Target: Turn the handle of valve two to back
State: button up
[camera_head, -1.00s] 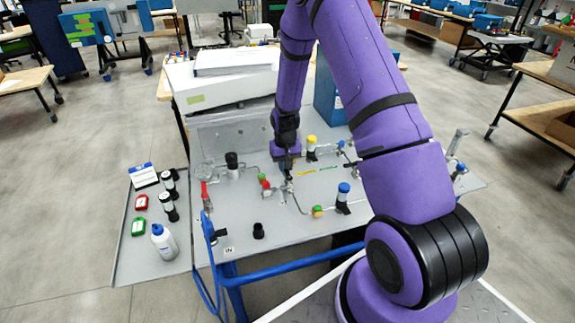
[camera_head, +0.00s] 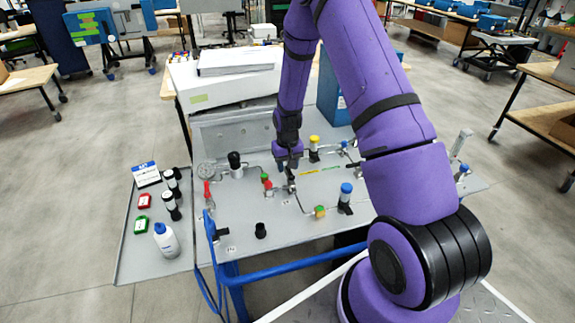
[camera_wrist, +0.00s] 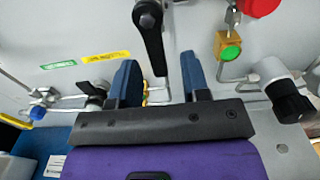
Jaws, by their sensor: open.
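A valve with a black lever handle (camera_wrist: 151,35) shows at the top of the wrist view. Its lever runs down toward the gap between my fingers. I take it for valve two, but no readable number shows. My gripper (camera_wrist: 159,76) is open, with one blue finger on each side of the lever's lower end and nothing visibly clamped. I cannot tell whether a finger touches the lever. In the head view my gripper (camera_head: 288,166) is low over the middle of the grey panel (camera_head: 270,215), and it partly hides the valve (camera_head: 291,184).
A green button (camera_wrist: 230,52) and a red knob (camera_wrist: 262,4) are right of the lever. A black-knobbed fitting (camera_wrist: 288,103) is close by my right finger. A blue-capped part (camera_head: 346,190) and a yellow-capped part (camera_head: 314,142) stand on the panel. A bottle (camera_head: 166,240) is far left.

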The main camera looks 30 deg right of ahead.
jog(key=shift+r, duration=0.15)
notch_tip(320, 180, up, 11)
jog(key=shift+f, duration=0.2)
dwell(1.3)
